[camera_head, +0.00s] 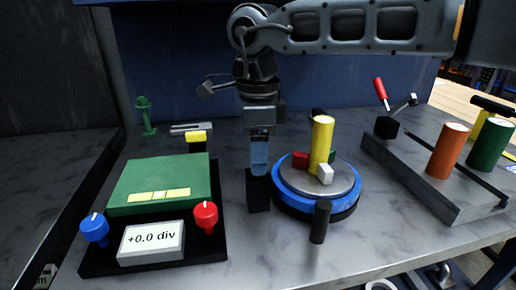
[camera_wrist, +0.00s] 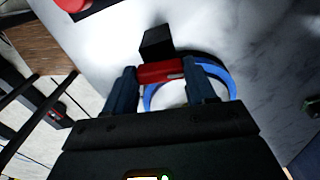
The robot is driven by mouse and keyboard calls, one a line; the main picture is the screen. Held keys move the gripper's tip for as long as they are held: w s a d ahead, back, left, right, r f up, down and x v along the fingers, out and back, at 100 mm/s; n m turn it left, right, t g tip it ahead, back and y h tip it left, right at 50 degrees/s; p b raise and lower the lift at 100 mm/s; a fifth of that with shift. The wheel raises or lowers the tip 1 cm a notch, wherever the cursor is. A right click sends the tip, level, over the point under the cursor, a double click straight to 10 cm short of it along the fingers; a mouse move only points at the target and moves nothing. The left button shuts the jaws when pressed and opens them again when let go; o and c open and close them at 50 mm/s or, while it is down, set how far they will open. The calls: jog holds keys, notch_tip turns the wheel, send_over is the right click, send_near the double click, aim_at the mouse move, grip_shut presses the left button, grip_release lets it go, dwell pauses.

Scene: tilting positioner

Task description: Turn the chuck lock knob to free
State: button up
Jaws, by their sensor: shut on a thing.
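My gripper (camera_wrist: 163,73) is shut on a red bar (camera_wrist: 160,72), which looks like the lock knob. The bar lies across between the two fingertips in the wrist view, beside a black block (camera_wrist: 157,43). In the head view my gripper (camera_head: 259,170) points down at the top of a black block (camera_head: 258,192), left of the chuck (camera_head: 295,185); the red bar is hidden there. The chuck has a blue ring, which also shows in the wrist view (camera_wrist: 232,82). A yellow cylinder (camera_head: 321,145) stands upright on it among red, white and green jaws. No lock marking is readable.
A black post (camera_head: 320,222) stands in front of the chuck. At left is a panel with a blue knob (camera_head: 94,229), a red knob (camera_head: 205,216) and a display (camera_head: 152,242) reading "+0.0 div". A grey rack (camera_head: 420,170) with orange and green cylinders is at right.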

jog(key=shift+r+n, duration=0.1)
jog(key=shift+n, duration=0.6)
jog(key=shift+a, duration=0.1)
jog(key=o, duration=1)
jog(key=shift+o, duration=0.2)
notch_tip(320, 180, up, 8)
jog(key=shift+f, duration=0.15)
